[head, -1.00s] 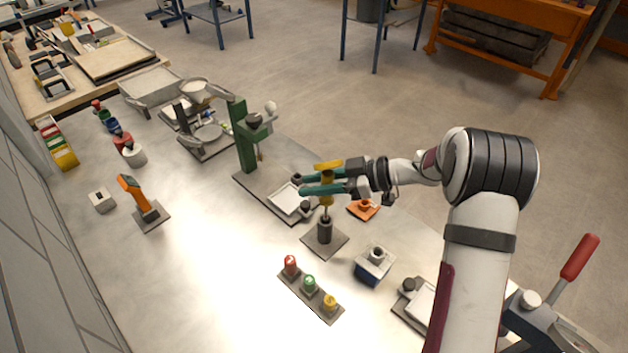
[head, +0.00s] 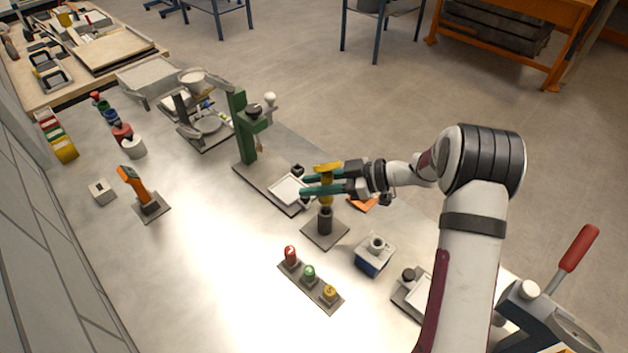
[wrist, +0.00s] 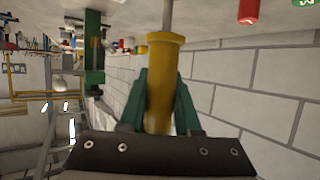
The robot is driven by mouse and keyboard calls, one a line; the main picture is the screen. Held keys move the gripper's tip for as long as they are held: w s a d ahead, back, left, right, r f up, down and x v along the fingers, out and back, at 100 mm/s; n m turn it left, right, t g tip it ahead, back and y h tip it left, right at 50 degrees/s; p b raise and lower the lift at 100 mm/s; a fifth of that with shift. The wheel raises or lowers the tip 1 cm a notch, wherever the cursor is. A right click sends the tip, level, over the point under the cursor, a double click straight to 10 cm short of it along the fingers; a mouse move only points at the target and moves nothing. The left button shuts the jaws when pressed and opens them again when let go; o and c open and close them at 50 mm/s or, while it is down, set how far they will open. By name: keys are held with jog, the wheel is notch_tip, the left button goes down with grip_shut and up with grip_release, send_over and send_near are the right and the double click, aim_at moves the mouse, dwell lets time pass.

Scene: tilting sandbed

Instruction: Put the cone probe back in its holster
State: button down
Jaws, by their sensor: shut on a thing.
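The cone probe (head: 326,172) has a yellow handle with a wider top and stands upright. My gripper (head: 310,184) is shut on this handle with its teal fingers, coming from the right. In the wrist view the yellow handle (wrist: 160,85) sits between the fingers (wrist: 160,110), with a thin metal rod beyond it. The holster (head: 325,221) is a dark upright cylinder on a square grey plate, directly below the probe. The handle's lower end is at or just above the holster's mouth; I cannot tell whether they touch. The probe's tip is hidden, apparently inside the holster.
A strip of red, green and yellow knobs (head: 310,285) lies in front. A blue-and-white block (head: 374,255) stands right of the holster. A green stand (head: 247,125) with a white tray (head: 290,188) is behind left. An orange handheld tool (head: 133,186) stands left, with clear table between.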

jog(key=shift+f, duration=1.85)
jog(key=c, duration=0.5)
grip_release()
jog(key=shift+c, duration=0.2)
jog(key=v, duration=1.5)
jog(key=shift+d, duration=0.35)
jog(key=shift+s+r, duration=0.1)
jog(key=shift+r, duration=0.05)
